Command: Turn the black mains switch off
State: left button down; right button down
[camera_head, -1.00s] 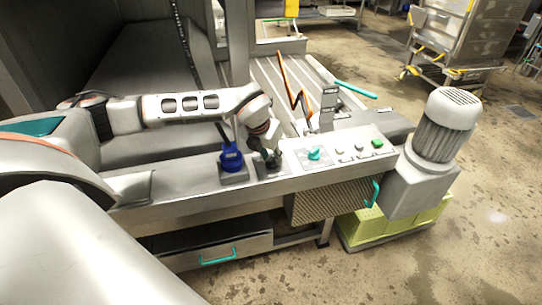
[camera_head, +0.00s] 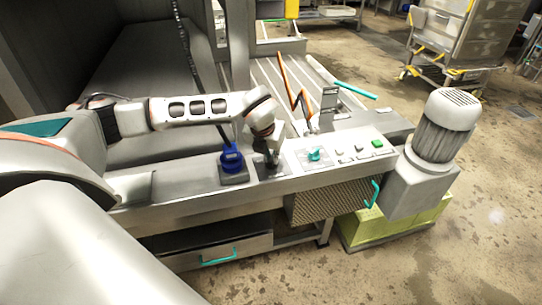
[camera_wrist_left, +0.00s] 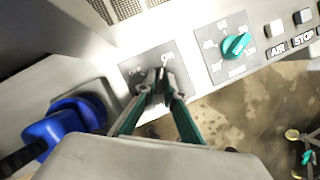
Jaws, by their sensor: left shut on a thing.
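The black mains switch sits on a grey square plate (camera_wrist_left: 136,71) marked OFF on the left and ON on the right in the left wrist view. My left gripper (camera_wrist_left: 160,91) reaches down over this plate, its two fingers closed on the switch handle between them. The fingers hide most of the handle, so its exact angle is hard to tell. In the head view, my left gripper (camera_head: 269,157) is at the same plate (camera_head: 272,170), between the blue plug and the teal knob. My right gripper is not in view.
A blue plug (camera_head: 231,158) with a black cable stands left of the switch, close to my gripper. A teal rotary knob (camera_head: 314,153) and push buttons including a green one (camera_head: 377,143) lie to the right. A grey motor (camera_head: 445,125) stands beyond the panel's right end.

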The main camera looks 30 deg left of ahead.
pick_arm(q)
jog(key=n, duration=0.2)
jog(key=n+y, duration=0.1)
jog(key=n, duration=0.1)
jog(key=shift+w+d+r+n+g+y+p, duration=0.1)
jog(key=shift+d+n+g+y+p, duration=0.05)
jog(key=shift+n+g+y+p, duration=0.2)
jog(key=n+g+y, duration=0.1)
jog(key=n, duration=0.2)
jog(key=shift+n, duration=0.25)
jog(key=n+g, duration=0.1)
jog(key=n, duration=0.1)
jog(key=n+g+p, duration=0.1)
jog(key=n, duration=0.2)
jog(key=shift+w+d+y, duration=0.1)
jog(key=shift+w+y, duration=0.05)
jog(key=shift+y, duration=0.2)
jog(key=shift+n+g+p, duration=0.45)
jog(key=shift+n, duration=0.85)
jog(key=c, duration=2.1)
grip_release()
jog(key=shift+c, duration=0.2)
